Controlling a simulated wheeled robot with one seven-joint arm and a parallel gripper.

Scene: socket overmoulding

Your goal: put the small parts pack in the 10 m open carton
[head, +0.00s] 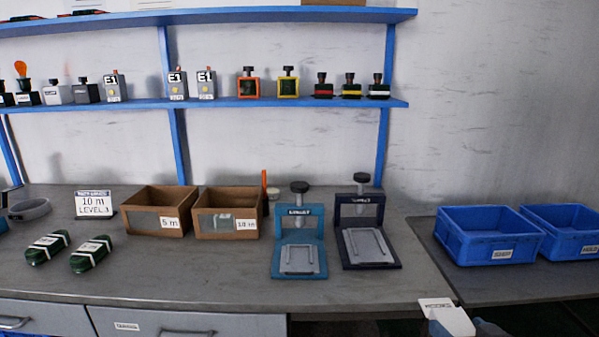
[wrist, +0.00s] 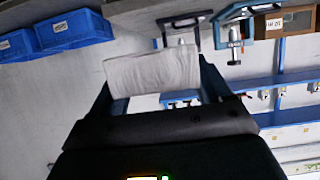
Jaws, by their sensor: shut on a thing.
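A whitish, slightly wrinkled pack (wrist: 152,70), which looks like the small parts pack, is held between the blue fingers of my gripper (wrist: 158,84) in the wrist view. The gripper is shut on it, in the air away from the bench. The open carton with the 10 m label (head: 206,232) stands on the bench in the head view, right of a similar 5 m carton. A greyish patch shows at its front; I cannot tell what it is. The 10 m carton also shows at the top right of the tilted wrist view (wrist: 299,27).
The 5 m carton (head: 139,222) touches or nearly touches the 10 m one. A teal press (head: 300,255) and a dark press (head: 369,245) stand to the right. Blue bins (head: 490,240) are farther right. Green coils (head: 90,255) and a 10 m sign (head: 94,204) are left.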

